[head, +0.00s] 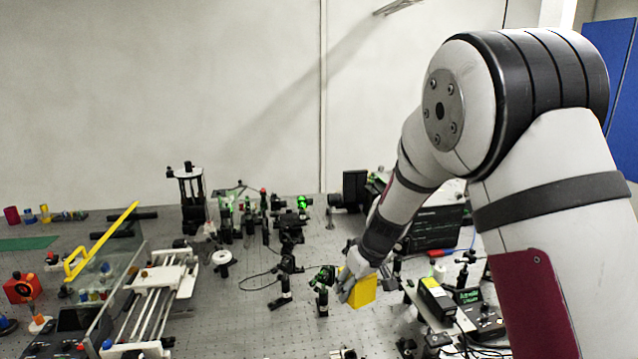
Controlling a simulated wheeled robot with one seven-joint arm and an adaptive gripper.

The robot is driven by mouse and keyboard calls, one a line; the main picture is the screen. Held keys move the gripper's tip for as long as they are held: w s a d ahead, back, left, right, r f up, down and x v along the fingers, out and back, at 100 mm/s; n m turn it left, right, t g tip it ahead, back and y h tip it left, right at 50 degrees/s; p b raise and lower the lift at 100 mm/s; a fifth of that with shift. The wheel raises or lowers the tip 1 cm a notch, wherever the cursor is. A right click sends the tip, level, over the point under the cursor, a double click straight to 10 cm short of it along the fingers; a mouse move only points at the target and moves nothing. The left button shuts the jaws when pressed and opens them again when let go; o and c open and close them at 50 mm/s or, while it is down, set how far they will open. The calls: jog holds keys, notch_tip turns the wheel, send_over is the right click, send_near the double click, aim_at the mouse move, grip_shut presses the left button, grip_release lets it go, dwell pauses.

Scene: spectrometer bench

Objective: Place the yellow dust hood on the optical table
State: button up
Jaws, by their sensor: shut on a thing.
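The yellow dust hood (363,291) is a small yellow box in the right middle of the head view. My gripper (350,284) is shut on it, and the fingers cover its left and upper parts. I cannot tell whether its underside touches anything. The optical table (235,318) is a grey surface with a grid of holes. It spreads below and to the left of the hood.
Black optics posts (283,290) stand close to the left of the hood. A yellow-labelled box (436,299) and small instruments are on the right. A rail stage (150,300) and a clear panel with a yellow handle (100,240) are left. Bare table lies at the front centre.

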jog(key=d+f+m+b, duration=0.1)
jog(key=d+f+m, duration=0.1)
jog(key=d+f, duration=0.1)
jog(key=s+d+f+m+h+b, duration=0.1)
jog(key=d+f+m+b, duration=0.1)
jog(key=d+f, duration=0.1)
jog(key=s+d+f+m+h+b, duration=0.1)
jog(key=d+f, duration=0.3)
jog(key=f, duration=0.1)
jog(key=shift+s+d+f+m, duration=0.1)
jog(key=shift+s+f+m, duration=0.15)
jog(key=shift+m, duration=0.15)
jog(key=shift+s+d+f+t, duration=0.15)
jog(key=shift+s+d+t, duration=0.1)
jog(key=shift+s+t, duration=0.05)
